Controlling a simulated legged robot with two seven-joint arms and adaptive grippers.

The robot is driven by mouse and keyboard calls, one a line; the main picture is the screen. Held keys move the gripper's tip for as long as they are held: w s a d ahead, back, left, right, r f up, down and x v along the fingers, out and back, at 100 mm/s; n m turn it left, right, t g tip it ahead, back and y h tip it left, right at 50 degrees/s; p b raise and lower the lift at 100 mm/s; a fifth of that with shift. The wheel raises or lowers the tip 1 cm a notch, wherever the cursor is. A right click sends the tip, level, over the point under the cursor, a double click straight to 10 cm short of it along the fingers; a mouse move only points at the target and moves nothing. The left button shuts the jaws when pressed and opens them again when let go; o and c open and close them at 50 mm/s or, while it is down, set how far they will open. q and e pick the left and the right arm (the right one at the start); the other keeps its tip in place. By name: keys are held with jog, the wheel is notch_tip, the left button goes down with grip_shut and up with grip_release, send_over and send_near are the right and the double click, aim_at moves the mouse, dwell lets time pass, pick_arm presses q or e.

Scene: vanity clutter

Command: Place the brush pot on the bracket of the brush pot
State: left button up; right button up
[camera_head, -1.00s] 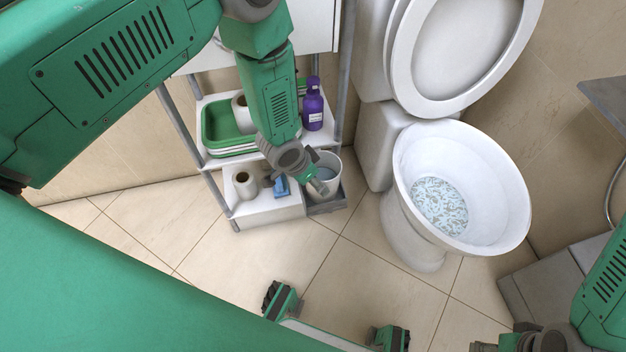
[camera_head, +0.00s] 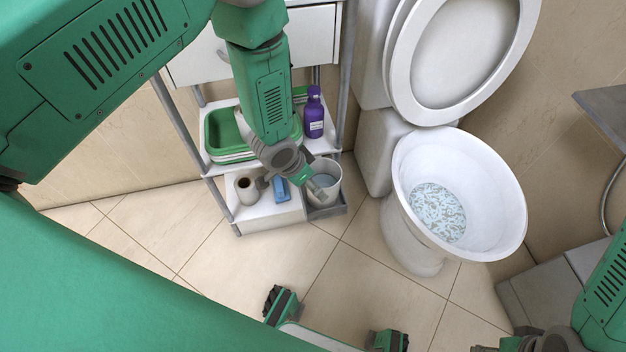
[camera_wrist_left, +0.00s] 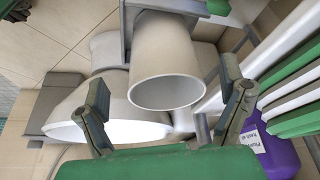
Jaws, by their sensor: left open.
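The brush pot, a white tapered cup (camera_head: 328,171), stands upright at the right side of the cart's lower part, in or just above the grey bracket (camera_head: 330,210). I cannot tell whether it is fully seated. In the left wrist view the white pot (camera_wrist_left: 167,91) shows its open mouth, with a grey frame (camera_wrist_left: 128,30) beside it. My left gripper (camera_head: 292,187) is open and empty, near the pot's left side; its fingers (camera_wrist_left: 165,95) spread wide in the wrist view, with the pot beyond them. My right gripper (camera_head: 512,341) is partly in view at the lower right; its fingers are unclear.
The cart holds a green tray (camera_head: 222,128), a purple bottle (camera_head: 314,115), a paper roll (camera_head: 246,190) and a blue item (camera_head: 282,190). A toilet (camera_head: 420,215) with a white basin (camera_head: 460,170) stands to the right.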

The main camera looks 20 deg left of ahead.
pick_arm(q)
jog(key=p+v, duration=0.3)
jog(key=v, duration=0.5)
jog(key=s+a+n+g+y, duration=0.1)
jog(key=s+a+n, duration=0.2)
jog(key=s, duration=0.8)
jog(key=s+a+n+g+y, duration=0.1)
jog(key=s+a, duration=0.4)
jog(key=s, duration=0.7)
jog(key=shift+s+a+n+g, duration=0.15)
jog(key=shift+a+n+g, duration=0.3)
jog(key=shift+n, duration=0.55)
jog(key=shift+r, duration=0.15)
